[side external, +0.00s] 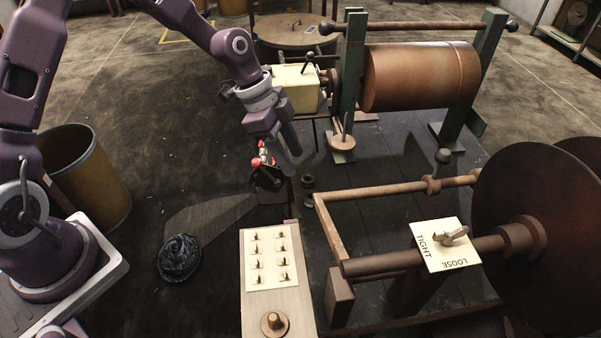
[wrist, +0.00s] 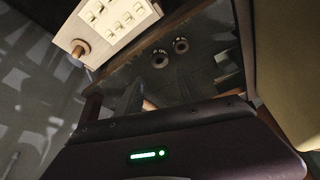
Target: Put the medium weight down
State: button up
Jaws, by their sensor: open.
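My gripper (side external: 280,150) is open above the left end of the dark table, pointing down. In the wrist view its fingers (wrist: 158,95) are dark and dim, with no weight clearly between them. Two small dark round weights stand close together on the table, one (wrist: 160,60) beside the other (wrist: 181,45), apart from the fingers. In the side view small dark weights (side external: 308,184) stand just right of and below my gripper. I cannot tell which weight is the medium one. A small red and white object (side external: 262,158) shows just below my gripper, partly hidden.
A pale panel with several switches (side external: 271,262) stands at the front; it also shows in the wrist view (wrist: 105,25). The winding frame (side external: 330,235) is to the right, the copper drum (side external: 420,76) behind. A bin (side external: 88,175) and dark coil (side external: 179,258) are left.

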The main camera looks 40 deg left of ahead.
jog(key=s+a+r+n+t+y, duration=0.1)
jog(key=s+a+r+n+y, duration=0.15)
jog(key=s+r, duration=0.45)
jog(key=s+a+r+n+t+y, duration=0.1)
jog(key=s+a+r+n+y, duration=0.2)
jog(key=s+r, duration=0.4)
jog(key=s+a+r+n+t, duration=0.1)
jog(key=s+r+n, duration=0.2)
jog(key=s, duration=0.3)
jog(key=s+r+n+h, duration=0.1)
jog(key=s+r+n, duration=0.1)
jog(key=s+n, duration=0.3)
jog(key=shift+s+a+r+t, duration=0.35)
jog(key=shift+s+r+t, duration=0.05)
jog(key=shift+s, duration=0.8)
